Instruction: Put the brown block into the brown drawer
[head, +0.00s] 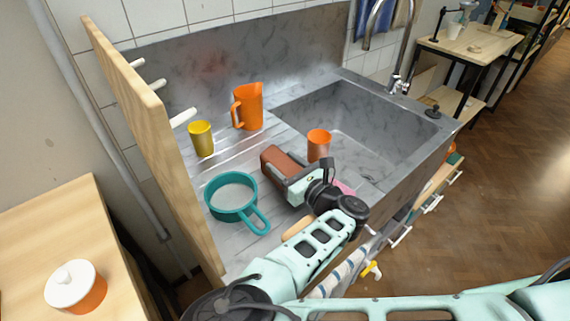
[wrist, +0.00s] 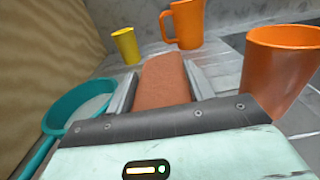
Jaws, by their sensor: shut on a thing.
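A brown block (head: 277,160) is held between the fingers of my gripper (head: 284,172), over the grey draining board beside the sink. In the wrist view the brown block (wrist: 163,82) lies between the two fingers of my gripper (wrist: 163,88) and reaches out past them. I cannot tell whether the block touches the board. The drawers under the counter (head: 432,203) show at the right with pale handles. I cannot make out a brown drawer among them.
A teal pan (head: 209,199) stands left of my gripper. An orange cup (head: 319,146) is close on its right. A yellow cup (head: 201,139) and an orange jug (head: 248,107) stand behind. A wooden panel (head: 150,130) walls the left side; the sink basin (head: 360,125) opens right.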

